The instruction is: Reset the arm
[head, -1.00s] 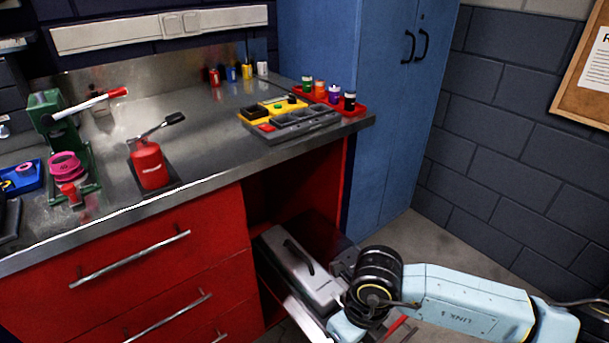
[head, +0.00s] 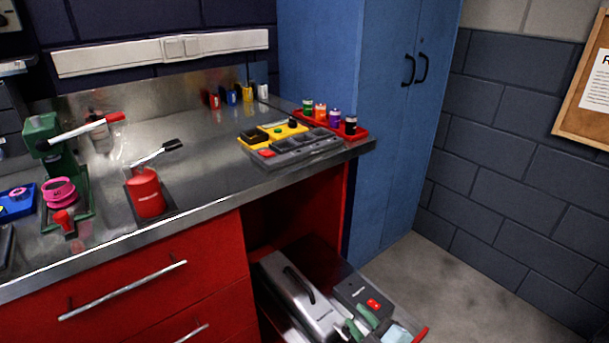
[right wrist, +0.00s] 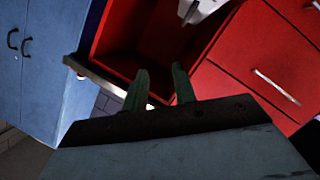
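My right gripper (head: 358,322) shows at the bottom edge of the head view, low in front of the bench's open bay. Its two green fingers stand apart with nothing between them. In the right wrist view the open fingers (right wrist: 160,72) stand in front of the red cabinet (right wrist: 232,90), with a clear gap between them. My left gripper is in neither current view.

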